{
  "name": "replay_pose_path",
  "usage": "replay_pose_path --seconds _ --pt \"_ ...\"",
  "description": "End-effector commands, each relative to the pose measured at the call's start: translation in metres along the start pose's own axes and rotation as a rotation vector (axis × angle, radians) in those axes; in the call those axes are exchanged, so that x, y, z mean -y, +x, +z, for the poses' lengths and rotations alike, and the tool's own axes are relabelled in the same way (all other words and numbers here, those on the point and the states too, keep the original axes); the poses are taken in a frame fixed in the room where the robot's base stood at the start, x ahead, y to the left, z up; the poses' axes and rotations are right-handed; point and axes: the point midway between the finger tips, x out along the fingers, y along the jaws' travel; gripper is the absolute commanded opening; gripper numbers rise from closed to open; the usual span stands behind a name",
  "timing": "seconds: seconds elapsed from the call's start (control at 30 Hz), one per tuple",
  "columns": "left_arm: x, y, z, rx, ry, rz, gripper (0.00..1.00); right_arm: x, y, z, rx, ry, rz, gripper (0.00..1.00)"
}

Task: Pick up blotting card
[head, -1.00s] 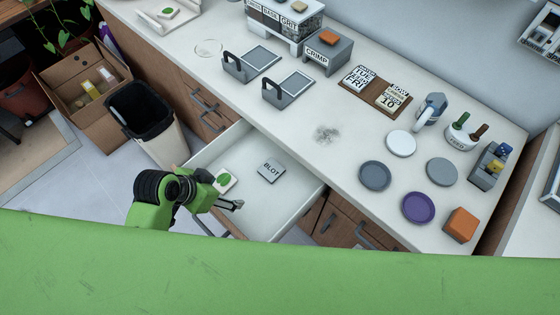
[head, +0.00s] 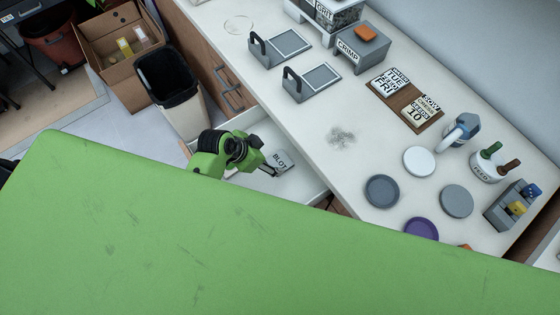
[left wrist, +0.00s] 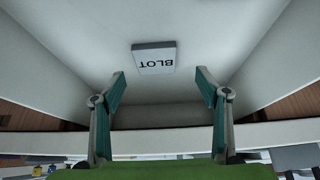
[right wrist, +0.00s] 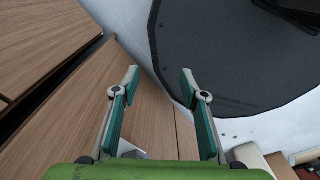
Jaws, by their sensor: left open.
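The blotting card is a small grey block marked BLOT (head: 282,159), lying in the open white drawer (head: 311,184). In the left wrist view the card (left wrist: 154,58) lies flat on the drawer floor, ahead of and between the spread fingertips. My left gripper (left wrist: 160,74) is open and empty, pointing at the card with a gap I cannot measure. In the head view my left gripper (head: 271,170) reaches down beside the card and covers part of it. My right gripper (right wrist: 160,74) is open and empty, by wooden cabinet fronts (right wrist: 50,40), away from the drawer.
The white counter (head: 300,115) borders the drawer and holds two grey framed stands, a CRIMP block (head: 362,48), calendar blocks and several round discs. A black-lined bin (head: 168,80) and a cardboard box (head: 118,45) stand on the floor at left. A dark round surface (right wrist: 240,50) shows near my right gripper.

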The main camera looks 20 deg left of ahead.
Motion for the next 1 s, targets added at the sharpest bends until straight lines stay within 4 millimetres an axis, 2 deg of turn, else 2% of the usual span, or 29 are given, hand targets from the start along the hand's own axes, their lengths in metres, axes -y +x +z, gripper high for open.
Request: replay_pose_path --seconds 0.17,0.33,0.5,0.8,0.93,1.0 --pt "-0.003 0.011 0.000 0.001 -0.003 0.001 0.68 -0.010 -0.002 -0.008 -0.009 -0.001 0.011 0.40" --pt "-0.009 0.034 -0.002 0.001 -0.003 0.003 0.68 -0.014 -0.005 -0.010 -0.012 0.002 0.017 0.40" --pt "-0.007 0.051 0.000 0.002 -0.001 0.000 0.68 -0.016 -0.003 -0.009 -0.012 0.002 0.019 0.40" --pt "-0.007 0.054 0.000 0.002 -0.001 -0.001 0.68 -0.017 -0.003 -0.009 -0.012 0.002 0.019 0.40" --pt "-0.007 0.054 0.000 0.002 -0.001 -0.001 0.34 -0.017 -0.003 -0.009 -0.012 0.001 0.019 0.40" --pt "-0.007 0.054 0.000 0.002 -0.001 -0.001 0.33 -0.016 -0.003 -0.009 -0.012 0.001 0.019 0.40"
